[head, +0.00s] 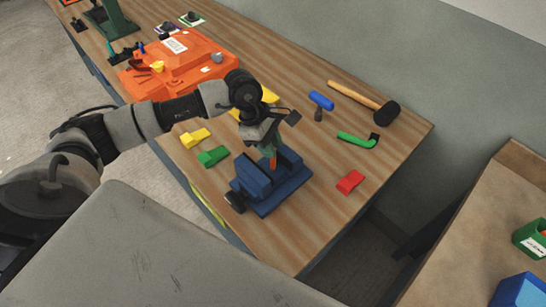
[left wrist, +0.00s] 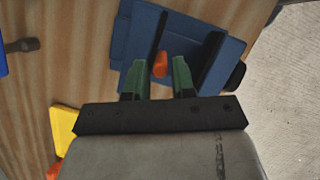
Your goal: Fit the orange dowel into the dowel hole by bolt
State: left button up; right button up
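The orange dowel (head: 273,163) stands in the blue vise (head: 268,200) near the table's front edge. In the left wrist view the dowel (left wrist: 160,64) shows between the jaws of the vise (left wrist: 140,38). My left gripper (head: 268,150) is right above the vise, pointing down at the dowel. Its green fingers (left wrist: 158,72) are apart, with the dowel's end in line with the gap and clear space on both sides. The orange mould (head: 190,72) lies at the far left. I cannot make out its dowel hole or bolt. My right gripper is out of view.
Yellow (head: 195,137) and green (head: 213,156) wedges lie left of the vise, a red block (head: 350,182) right. A green-handled tool (head: 357,140), blue-headed mallet (head: 321,101) and hammer (head: 365,102) lie behind. A separate bench with bins stands at the right.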

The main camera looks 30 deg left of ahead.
pick_arm(q)
grip_shut()
jog(key=shift+a+r, duration=0.1)
jog(key=shift+a, duration=0.05)
